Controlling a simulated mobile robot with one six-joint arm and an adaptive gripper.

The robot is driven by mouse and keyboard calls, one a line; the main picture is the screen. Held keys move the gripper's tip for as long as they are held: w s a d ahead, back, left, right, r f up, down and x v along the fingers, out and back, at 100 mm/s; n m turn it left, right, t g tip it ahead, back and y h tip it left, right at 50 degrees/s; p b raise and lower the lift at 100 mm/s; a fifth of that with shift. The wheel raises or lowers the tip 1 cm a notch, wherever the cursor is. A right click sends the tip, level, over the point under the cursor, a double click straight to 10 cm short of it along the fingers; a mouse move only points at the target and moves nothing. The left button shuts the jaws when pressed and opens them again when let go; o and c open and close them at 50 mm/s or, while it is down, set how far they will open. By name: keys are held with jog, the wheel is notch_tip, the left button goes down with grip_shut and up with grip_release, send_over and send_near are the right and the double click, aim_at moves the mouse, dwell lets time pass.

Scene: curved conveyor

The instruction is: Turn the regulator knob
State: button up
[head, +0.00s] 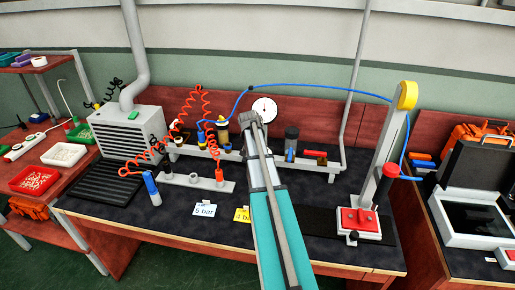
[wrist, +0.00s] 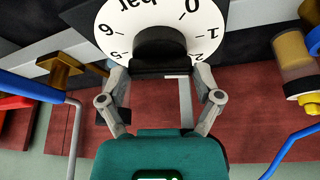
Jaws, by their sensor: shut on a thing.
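The regulator's round white dial (wrist: 118,22) fills the top of the wrist view, upside down, with "bar" and numbers around its rim. The dark regulator knob (wrist: 159,42) sits in front of the dial's lower middle. My gripper (wrist: 162,68) is shut on the knob, its two fingers coming in from left and right. No pointer can be made out. In the head view the white dial (head: 264,107) shows at the back of the bench, just beyond the end of my arm. The arm hides the knob there.
A white "5 bar" card (head: 204,210) and a partly covered yellow card (head: 242,215) lie on the dark bench. Red coiled hoses (head: 187,105) hang left of my arm. A blue hose (head: 310,86) arches behind. A red-based press (head: 360,220) stands right.

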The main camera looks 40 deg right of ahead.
jog(key=m+g, duration=0.1)
jog(key=m, duration=0.2)
jog(key=m+g, duration=0.2)
jog(key=m, duration=0.2)
jog(key=shift+w, duration=0.2)
jog(key=m, duration=0.2)
jog(key=m+g, duration=0.1)
jog(key=m, duration=0.1)
jog(key=shift+w+d+m+g, duration=0.1)
jog(key=shift+m+g, duration=0.2)
jog(key=shift+m, duration=0.1)
jog(key=shift+m+g+y, duration=0.5)
jog(key=shift+m+y, duration=0.1)
jog(key=shift+m, duration=0.9)
jog(key=o, duration=0.9)
